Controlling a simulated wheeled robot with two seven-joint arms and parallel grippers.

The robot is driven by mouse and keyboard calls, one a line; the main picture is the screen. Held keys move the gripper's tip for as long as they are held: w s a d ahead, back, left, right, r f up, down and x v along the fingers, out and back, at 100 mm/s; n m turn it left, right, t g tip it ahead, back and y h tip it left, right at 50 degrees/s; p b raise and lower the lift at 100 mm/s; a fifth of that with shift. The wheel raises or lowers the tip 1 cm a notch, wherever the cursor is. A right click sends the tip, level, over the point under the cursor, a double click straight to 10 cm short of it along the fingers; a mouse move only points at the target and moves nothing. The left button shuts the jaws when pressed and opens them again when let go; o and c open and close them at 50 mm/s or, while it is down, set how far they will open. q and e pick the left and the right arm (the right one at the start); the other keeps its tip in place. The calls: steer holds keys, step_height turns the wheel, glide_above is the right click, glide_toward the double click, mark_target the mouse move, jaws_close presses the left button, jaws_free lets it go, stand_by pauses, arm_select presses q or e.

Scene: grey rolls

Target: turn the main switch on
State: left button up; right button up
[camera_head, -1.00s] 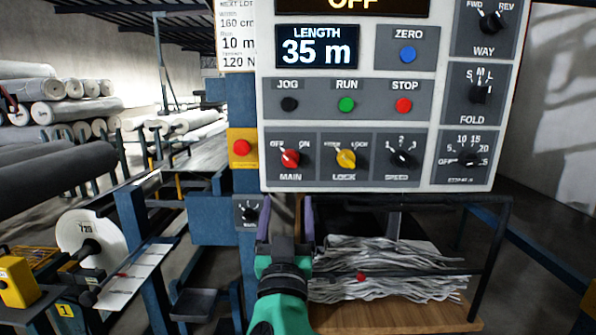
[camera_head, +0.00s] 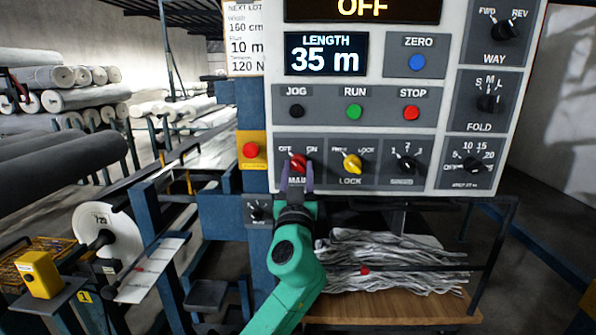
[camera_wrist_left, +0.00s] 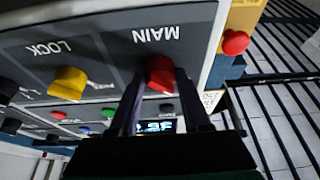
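The red MAIN switch knob (camera_head: 298,160) sits at the lower left of the control panel (camera_head: 374,190), between its OFF and ON marks. Its exact turn is hard to read behind my fingers. My left gripper (camera_head: 297,178) comes up from below with its two fingers at the knob. In the left wrist view the open fingers (camera_wrist_left: 160,80) stand one on each side of the red knob (camera_wrist_left: 160,68), and I cannot tell whether they touch it. The display (camera_head: 360,8) at the top of the panel reads OFF. My right gripper is not in view.
The yellow LOCK knob (camera_head: 352,163) and the black SPEED knob (camera_head: 405,164) are close on the right. A red button on a yellow box (camera_head: 251,150) is just left. A small black knob (camera_head: 257,211) and a shelf of grey strips (camera_head: 390,262) lie below.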

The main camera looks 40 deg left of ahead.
arm_select(q)
steer(key=shift+m, duration=0.5)
jaws_close()
steer(key=m+t+h+p, duration=0.1)
steer(key=m, duration=0.1)
steer(key=shift+m+h, duration=0.3)
steer(key=shift+h, duration=0.1)
steer(key=m+h+p, duration=0.1)
steer(key=m+p, duration=0.1)
steer(key=m, duration=0.1)
steer(key=shift+s+a+r+m+t+h, duration=0.1)
steer(key=shift+a+r+m+t+h, duration=0.1)
steer(key=shift+m+t+h, duration=0.15)
steer(key=m+h+p, duration=0.1)
steer(key=m+p, duration=0.3)
steer(key=p, duration=0.1)
steer(key=m+g+h+p, duration=0.1)
steer(key=m+h+p, duration=0.1)
steer(key=m+p, duration=0.3)
steer(key=r+m+h+p, duration=0.1)
steer(key=m+h+p, duration=0.1)
steer(key=m+p, duration=0.2)
steer(key=shift+s+a+m+g+p, duration=0.15)
steer(key=shift+s+m+g+p, duration=0.15)
steer(key=shift+p, duration=0.25)
steer(key=shift+w+f+m+g+h+p, duration=0.1)
steer(key=shift+f+m+g+h+p, duration=0.2)
steer(key=shift+m+p, duration=0.7)
steer(key=o, duration=1.2)
jaws_free()
